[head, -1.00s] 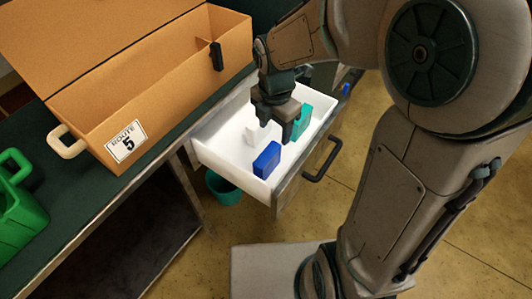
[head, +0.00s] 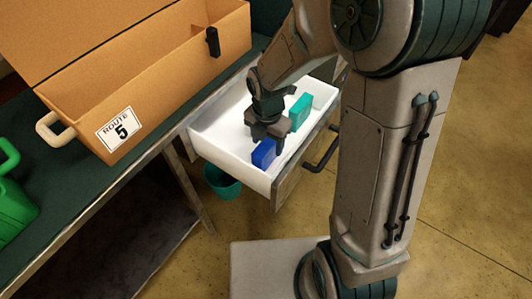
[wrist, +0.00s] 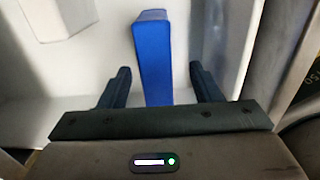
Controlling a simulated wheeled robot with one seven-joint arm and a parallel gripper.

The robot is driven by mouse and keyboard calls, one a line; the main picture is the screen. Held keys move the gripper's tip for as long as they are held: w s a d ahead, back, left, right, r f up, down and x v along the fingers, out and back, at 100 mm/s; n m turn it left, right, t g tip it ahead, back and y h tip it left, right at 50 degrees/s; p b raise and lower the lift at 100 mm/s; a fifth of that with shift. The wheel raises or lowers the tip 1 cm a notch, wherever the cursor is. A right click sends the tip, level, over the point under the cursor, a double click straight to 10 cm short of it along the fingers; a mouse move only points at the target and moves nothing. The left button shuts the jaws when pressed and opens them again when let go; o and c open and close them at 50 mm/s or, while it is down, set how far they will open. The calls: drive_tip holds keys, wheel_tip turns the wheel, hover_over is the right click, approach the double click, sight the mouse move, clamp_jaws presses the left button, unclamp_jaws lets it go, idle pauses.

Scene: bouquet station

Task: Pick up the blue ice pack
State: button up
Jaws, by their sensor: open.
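The blue ice pack (head: 263,153) stands upright in the front corner of the open white drawer (head: 212,142). In the wrist view the blue ice pack (wrist: 152,60) lies between the two open fingers of my gripper (wrist: 158,85), with a gap on each side. In the head view my gripper (head: 265,135) points down into the drawer just above and behind the ice pack, and partly covers its top. I cannot tell how far down the fingers reach along it.
A teal pack (head: 300,111) stands in the drawer to the right of my gripper. A white block (wrist: 62,18) also lies in the drawer. The drawer walls are close to the ice pack. An orange box (head: 165,85) and a green container (head: 14,205) stand on the bench; a teal bin (head: 222,183) sits below.

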drive_tip(key=f, duration=0.4)
drive_tip(key=shift+w+a+b, duration=0.15)
drive_tip(key=shift+w+b, duration=0.1)
drive_tip(key=shift+b, duration=0.15)
drive_tip(key=shift+r, duration=0.1)
drive_tip(key=c, duration=1.3)
drive_tip(key=shift+o, duration=0.2)
